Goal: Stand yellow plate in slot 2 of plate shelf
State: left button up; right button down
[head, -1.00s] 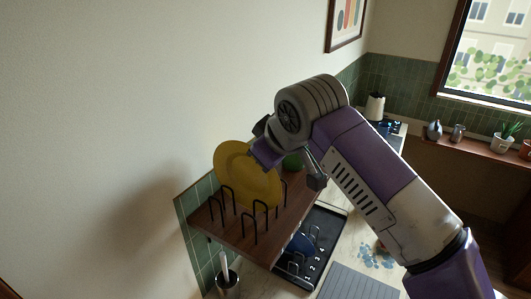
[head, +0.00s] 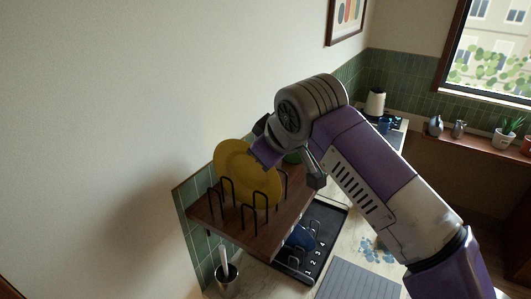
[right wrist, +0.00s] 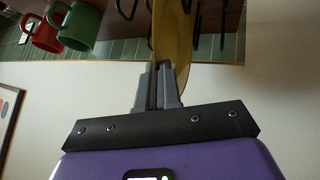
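The yellow plate (head: 236,172) stands nearly upright among the black wire dividers of the wooden plate shelf (head: 232,230) in the head view. My right gripper (head: 268,152) is at its upper right edge. In the right wrist view, the fingers (right wrist: 162,72) are shut on the rim of the plate (right wrist: 172,35). Dividers stand in front of the plate. Its exact slot and whether its lower edge touches the board cannot be told. My left gripper is not in view.
Green (right wrist: 80,25) and red (right wrist: 43,33) mugs are near the plate in the right wrist view. Below the shelf, a black rack (head: 325,235) with numbered slots holds something blue. A utensil cup (head: 228,280) stands on the counter. The wall is close behind the shelf.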

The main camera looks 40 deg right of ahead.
jog(key=shift+f, duration=0.25)
jog(key=c, duration=1.2)
grip_release()
jog(key=shift+c, duration=0.2)
jog(key=shift+f, duration=0.1)
jog(key=v, duration=0.7)
jog(key=shift+s+r+p, duration=0.2)
jog(key=shift+r+p, duration=0.05)
jog(key=shift+p, duration=0.2)
